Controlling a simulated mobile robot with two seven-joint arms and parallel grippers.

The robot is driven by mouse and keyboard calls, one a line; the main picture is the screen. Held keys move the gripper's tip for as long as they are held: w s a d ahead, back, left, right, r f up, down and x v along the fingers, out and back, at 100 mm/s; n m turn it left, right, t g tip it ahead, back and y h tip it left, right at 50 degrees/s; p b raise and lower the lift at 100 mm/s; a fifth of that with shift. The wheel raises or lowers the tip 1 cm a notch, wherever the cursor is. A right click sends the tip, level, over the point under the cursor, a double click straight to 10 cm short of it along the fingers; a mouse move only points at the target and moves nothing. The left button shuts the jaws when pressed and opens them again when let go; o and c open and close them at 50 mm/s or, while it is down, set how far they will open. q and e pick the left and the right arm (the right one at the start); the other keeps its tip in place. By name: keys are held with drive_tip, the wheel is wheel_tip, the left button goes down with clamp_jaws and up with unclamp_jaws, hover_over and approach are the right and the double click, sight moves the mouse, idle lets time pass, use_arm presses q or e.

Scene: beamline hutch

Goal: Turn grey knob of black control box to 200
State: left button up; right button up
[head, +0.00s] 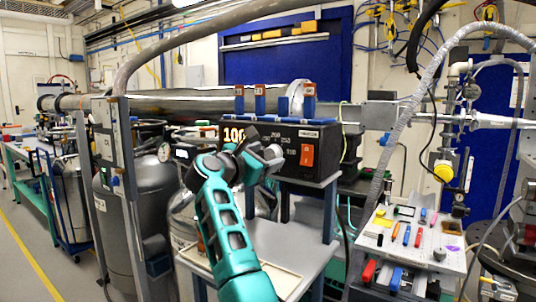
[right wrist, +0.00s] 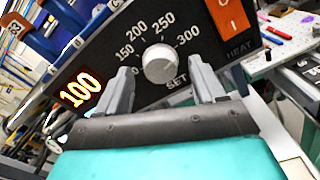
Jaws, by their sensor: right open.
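The black control box (head: 290,132) stands on a grey stand in the middle of the head view. Its display (right wrist: 79,89) glows 100. The grey knob (right wrist: 160,64) is on the front face in the right wrist view, above the word SET, with marks 150, 200, 250 and 300 around it. I cannot make out a pointer on the knob. My right gripper (head: 262,158) is open in front of the box and hides the knob in the head view. In the wrist view its fingers stand either side of the knob, with gaps showing. My left gripper is not in view.
An orange switch (head: 306,155) marked HEAT is right of the knob. A white board with coloured tools (head: 418,238) is at the right. A long metal pipe (head: 190,102) runs behind the box.

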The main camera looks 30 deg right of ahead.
drive_tip(key=shift+x, duration=0.85)
drive_tip(key=shift+c, duration=0.2)
drive_tip(key=c, duration=1)
